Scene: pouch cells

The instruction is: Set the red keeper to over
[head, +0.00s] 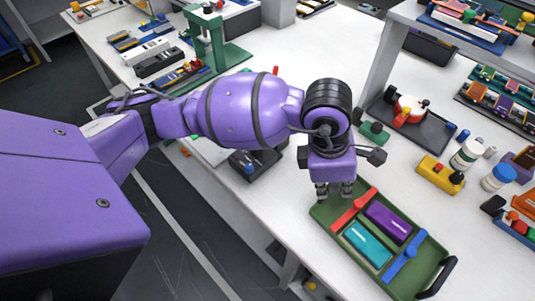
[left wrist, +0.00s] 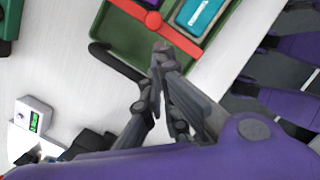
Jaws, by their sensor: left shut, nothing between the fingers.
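A green tray (head: 413,286) lies on the white table, holding a purple pouch cell (head: 388,222) and a teal pouch cell (head: 367,244) side by side. The red keeper (head: 345,219) is a flat bar lying across the tray beside the left ends of the cells; its round red knob shows in the left wrist view (left wrist: 153,20). A blue keeper (head: 405,258) lies by the cells' other ends. My left gripper (head: 335,190) is shut and empty, above the tray's left end. In the left wrist view its fingertips (left wrist: 161,47) appear close to the red bar; contact is unclear.
The tray has a black handle (head: 437,278) at its right end. A yellow block (head: 440,174), white jars (head: 467,153) and a dark tray with a red-topped round item (head: 408,110) stand to the right. A dark box (head: 258,160) sits left of my gripper.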

